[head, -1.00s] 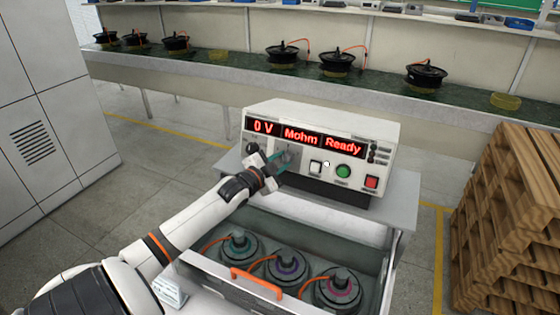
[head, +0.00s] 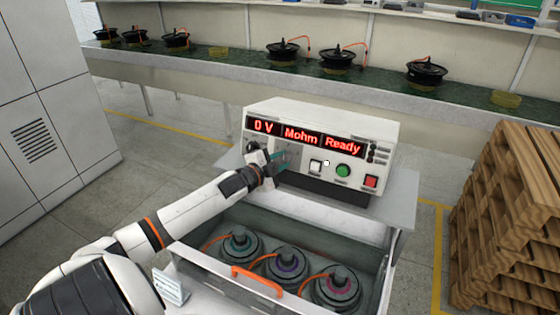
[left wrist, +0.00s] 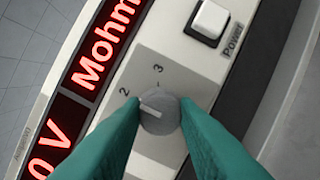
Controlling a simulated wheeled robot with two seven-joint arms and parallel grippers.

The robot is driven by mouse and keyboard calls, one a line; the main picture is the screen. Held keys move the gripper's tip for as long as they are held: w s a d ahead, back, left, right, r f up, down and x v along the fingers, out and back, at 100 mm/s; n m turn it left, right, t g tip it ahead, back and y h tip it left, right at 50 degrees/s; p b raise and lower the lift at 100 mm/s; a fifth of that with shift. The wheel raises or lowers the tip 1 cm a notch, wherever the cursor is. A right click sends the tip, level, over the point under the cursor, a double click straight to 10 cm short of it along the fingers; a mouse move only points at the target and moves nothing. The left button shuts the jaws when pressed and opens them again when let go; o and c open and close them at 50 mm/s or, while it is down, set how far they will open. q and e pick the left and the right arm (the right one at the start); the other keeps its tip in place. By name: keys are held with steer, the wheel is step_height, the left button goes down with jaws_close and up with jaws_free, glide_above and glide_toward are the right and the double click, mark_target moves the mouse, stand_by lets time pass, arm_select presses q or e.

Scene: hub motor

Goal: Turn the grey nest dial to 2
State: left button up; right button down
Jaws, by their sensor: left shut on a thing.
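The grey dial (left wrist: 160,117) sits on a light grey plate on the front of a white tester (head: 310,118). Its white pointer line points up and left in the left wrist view, close to the printed 2, with the 3 further around. My left gripper (head: 283,160) has its teal fingers on either side of the dial, shut on it. In the head view the fingers largely hide the dial. The tester's red display reads 0 V, Mohm, Ready. My right gripper is not in view.
A white power switch (left wrist: 210,18) is beside the dial plate; a green button (head: 343,171) and a red one (head: 371,182) are further right. Below is an open box (head: 384,272) with three motors and an orange handle (head: 257,283). Wooden pallets (head: 505,210) stand at right.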

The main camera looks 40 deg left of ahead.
arm_select(q)
steer(key=o, duration=1)
steer(key=shift+c, duration=0.2)
steer(key=shift+s, duration=0.15)
steer(key=s+r+b, duration=0.1)
steer(key=s, duration=1)
steer(key=shift+s+d+r, duration=0.3)
steer(key=shift+d, duration=0.15)
